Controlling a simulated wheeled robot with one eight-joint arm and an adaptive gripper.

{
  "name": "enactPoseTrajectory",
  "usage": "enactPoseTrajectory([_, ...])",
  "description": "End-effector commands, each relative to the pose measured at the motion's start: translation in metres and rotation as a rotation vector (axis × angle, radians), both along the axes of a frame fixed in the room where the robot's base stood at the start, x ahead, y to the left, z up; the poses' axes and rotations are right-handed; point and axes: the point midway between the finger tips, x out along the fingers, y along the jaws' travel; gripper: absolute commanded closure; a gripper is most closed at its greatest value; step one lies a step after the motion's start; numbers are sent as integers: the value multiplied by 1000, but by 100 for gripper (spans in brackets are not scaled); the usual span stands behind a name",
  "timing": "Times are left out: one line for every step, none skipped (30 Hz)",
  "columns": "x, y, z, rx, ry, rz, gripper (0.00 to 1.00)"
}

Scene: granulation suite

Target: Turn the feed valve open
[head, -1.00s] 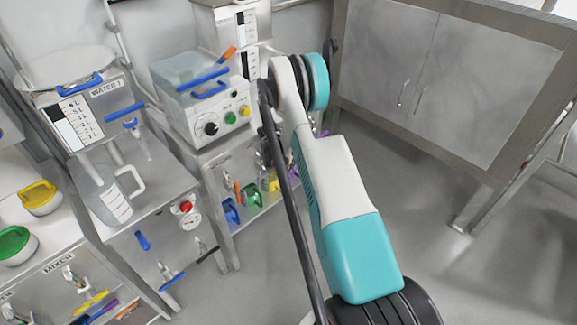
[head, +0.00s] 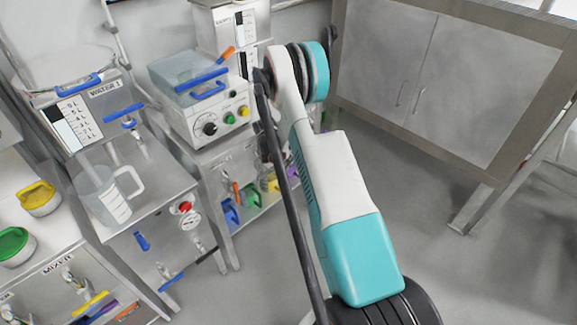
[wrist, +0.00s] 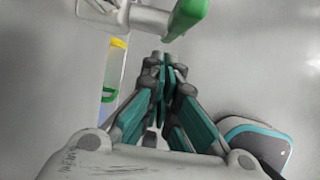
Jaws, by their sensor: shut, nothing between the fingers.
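In the wrist view, my gripper (wrist: 163,58) is shut and empty, with its fingertips together. A pale metal valve body (wrist: 150,17) with a green handle (wrist: 187,15) is at the top, just past the fingertips; a gap shows between them. No label shows on it, so I cannot tell whether it is the feed valve. In the head view my gripper is hidden behind my arm. Valves there have an orange handle (head: 228,53) on the back tank and a blue handle (head: 123,113) under the WATER 1 tank (head: 75,110).
A white machine with a dial (head: 209,129) stands on a steel bench left of my arm. A jug (head: 103,195) stands below the WATER 1 valve. A steel cabinet (head: 440,80) is at the right. Open floor (head: 420,210) lies in front of it.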

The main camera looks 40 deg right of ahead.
Motion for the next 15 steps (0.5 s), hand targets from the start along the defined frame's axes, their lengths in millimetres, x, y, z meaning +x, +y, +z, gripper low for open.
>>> enactPoseTrajectory([0, 5, 11, 0, 0, 1, 100])
enactPoseTrajectory([0, 7, 16, 0, 0, 1, 100])
enactPoseTrajectory([-1, 10, 23, 0, 0, 0, 100])
enactPoseTrajectory([-1, 12, 29, 0, 0, 0, 100])
enactPoseTrajectory([-1, 14, 34, 0, 0, 0, 100])
enactPoseTrajectory([-1, 17, 41, 0, 0, 1, 100])
enactPoseTrajectory([-1, 19, 46, 0, 0, 1, 100])
enactPoseTrajectory([-2, 21, 51, 0, 0, 1, 100])
enactPoseTrajectory([-2, 24, 56, 0, -1, 1, 100])
enactPoseTrajectory([-2, 26, 60, 0, -1, 1, 100])
enactPoseTrajectory([-2, 27, 64, 0, -1, 1, 100])
enactPoseTrajectory([-2, 29, 68, 0, 0, 0, 100])
enactPoseTrajectory([-2, 30, 70, 0, 0, 0, 100])
enactPoseTrajectory([-2, 31, 73, 0, 0, -1, 100])
enactPoseTrajectory([-2, 32, 76, 0, 0, -1, 100])
